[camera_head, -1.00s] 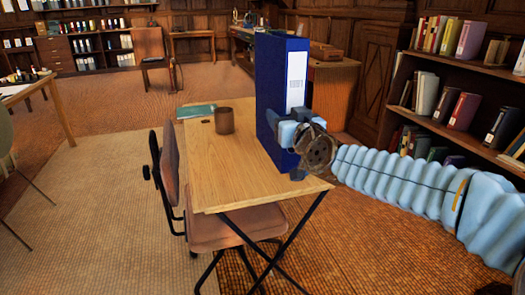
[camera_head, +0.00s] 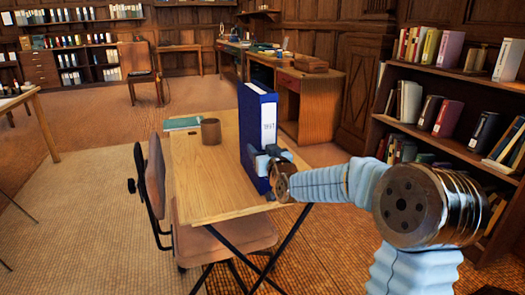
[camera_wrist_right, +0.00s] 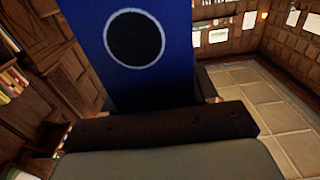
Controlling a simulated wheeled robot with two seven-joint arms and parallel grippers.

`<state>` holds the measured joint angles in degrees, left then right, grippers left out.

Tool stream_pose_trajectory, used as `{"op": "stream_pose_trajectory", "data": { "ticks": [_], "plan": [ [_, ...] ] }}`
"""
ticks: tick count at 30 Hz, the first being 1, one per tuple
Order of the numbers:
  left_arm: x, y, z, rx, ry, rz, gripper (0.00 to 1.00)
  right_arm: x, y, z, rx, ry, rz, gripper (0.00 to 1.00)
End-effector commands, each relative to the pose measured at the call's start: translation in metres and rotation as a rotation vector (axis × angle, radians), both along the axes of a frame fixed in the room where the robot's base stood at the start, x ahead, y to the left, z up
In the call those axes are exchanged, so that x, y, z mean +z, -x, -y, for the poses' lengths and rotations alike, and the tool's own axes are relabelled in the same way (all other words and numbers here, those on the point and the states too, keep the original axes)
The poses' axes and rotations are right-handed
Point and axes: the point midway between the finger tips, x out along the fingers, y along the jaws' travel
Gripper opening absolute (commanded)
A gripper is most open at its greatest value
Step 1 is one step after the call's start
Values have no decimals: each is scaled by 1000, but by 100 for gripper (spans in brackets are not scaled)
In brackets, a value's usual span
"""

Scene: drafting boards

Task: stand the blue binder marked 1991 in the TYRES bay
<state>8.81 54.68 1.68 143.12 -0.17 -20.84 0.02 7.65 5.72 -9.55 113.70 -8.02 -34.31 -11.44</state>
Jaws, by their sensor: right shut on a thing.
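The blue binder (camera_head: 250,135) stands upright at the right side of the wooden table, with a white spine label (camera_head: 269,123). Its printed number looks like 1951 or 1991; I cannot tell which. My right gripper (camera_head: 268,160) is shut on the binder's lower spine. I cannot tell whether the binder's base touches the tabletop. In the right wrist view, the blue spine with its dark round finger hole (camera_wrist_right: 135,39) rises beyond the dark gripper body. My left gripper is out of view. No bay marked TYRES is readable.
The wooden table (camera_head: 200,178) also holds a brown mug (camera_head: 211,131) and a teal book (camera_head: 183,123). A chair (camera_head: 155,172) stands at its left. A bookcase (camera_head: 455,145) is at the right, a desk (camera_head: 313,98) behind. Shelves with binders (camera_head: 88,57) line the far left. Open floor lies between.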

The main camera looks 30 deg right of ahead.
Motion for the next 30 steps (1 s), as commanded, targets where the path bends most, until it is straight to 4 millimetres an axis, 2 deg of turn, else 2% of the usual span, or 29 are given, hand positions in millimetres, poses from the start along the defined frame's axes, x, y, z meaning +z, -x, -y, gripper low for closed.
{"op": "stream_pose_trajectory", "data": {
  "ticks": [10, 11, 15, 26, 30],
  "plan": [
    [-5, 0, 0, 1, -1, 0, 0, -1, 0, 0, 0, 1, 5, 0],
    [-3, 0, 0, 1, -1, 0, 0, -2, 0, 0, 0, 0, 0, 62],
    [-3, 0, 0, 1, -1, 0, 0, -2, 0, 0, 0, 0, 0, 83],
    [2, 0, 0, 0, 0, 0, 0, 2, 1, 0, 0, 0, 0, 83],
    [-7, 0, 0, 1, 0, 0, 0, 0, 25, -6, 0, -1, 3, 83]
  ]
}}
